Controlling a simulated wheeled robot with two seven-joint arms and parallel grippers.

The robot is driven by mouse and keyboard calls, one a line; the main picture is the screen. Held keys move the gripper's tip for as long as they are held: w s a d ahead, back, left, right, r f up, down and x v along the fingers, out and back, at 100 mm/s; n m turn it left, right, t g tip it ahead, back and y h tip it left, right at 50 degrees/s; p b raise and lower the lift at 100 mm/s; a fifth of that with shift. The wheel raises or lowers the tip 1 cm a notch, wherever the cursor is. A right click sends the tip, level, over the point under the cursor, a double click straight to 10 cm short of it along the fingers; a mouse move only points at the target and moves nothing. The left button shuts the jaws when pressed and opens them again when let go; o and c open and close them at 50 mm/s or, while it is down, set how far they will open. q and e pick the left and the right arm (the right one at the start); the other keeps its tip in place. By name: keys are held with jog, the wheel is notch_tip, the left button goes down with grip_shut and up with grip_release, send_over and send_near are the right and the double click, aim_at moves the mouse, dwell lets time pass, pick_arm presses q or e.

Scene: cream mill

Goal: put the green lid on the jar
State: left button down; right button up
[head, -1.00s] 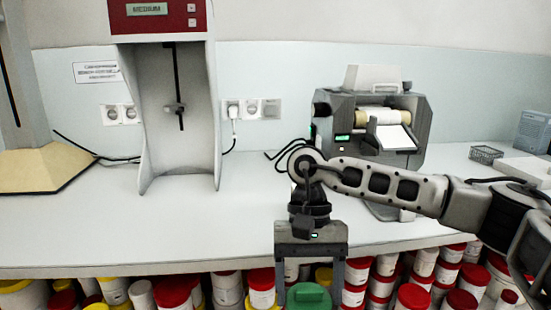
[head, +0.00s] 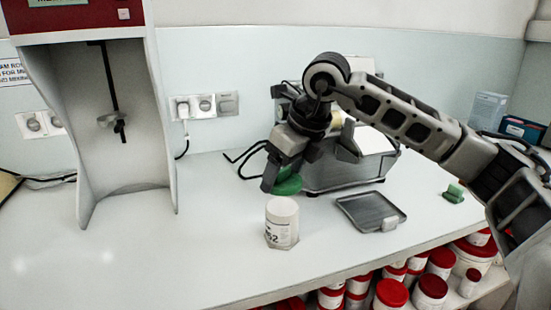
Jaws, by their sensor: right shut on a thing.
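The jar (head: 281,226) is white with dark print on its side and stands upright on the white counter. Its top looks pale, with no green on it. The green lid (head: 289,184) is in my right gripper (head: 283,180), which is shut on it. The lid is tilted and held just above and behind the jar, apart from it as far as I can see. The fingers hide part of the lid. My left gripper is not in view.
A grey tray (head: 371,211) lies right of the jar. A label printer (head: 345,165) stands behind my right arm. A small green object (head: 454,192) sits farther right. A tall mixer stand (head: 120,150) is at left. Several red-lidded jars (head: 391,293) fill the shelf below.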

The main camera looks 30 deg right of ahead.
aim_at(289, 182)
jog(key=shift+w, duration=0.1)
jog(key=shift+s+f+b, duration=0.2)
jog(key=shift+f+b, duration=0.55)
jog(key=shift+f, duration=0.45)
jog(key=shift+f+b, duration=0.45)
jog(key=shift+b, duration=0.15)
jog(key=shift+f+b, duration=0.4)
jog(key=shift+f, duration=0.05)
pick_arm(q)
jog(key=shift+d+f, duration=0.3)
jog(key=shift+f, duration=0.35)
pick_arm(e)
jog(key=shift+f, duration=0.1)
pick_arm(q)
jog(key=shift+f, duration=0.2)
pick_arm(e)
jog(key=shift+w, duration=0.1)
pick_arm(q)
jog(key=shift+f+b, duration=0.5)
jog(key=shift+b, duration=0.2)
pick_arm(e)
jog(key=shift+f, duration=0.6)
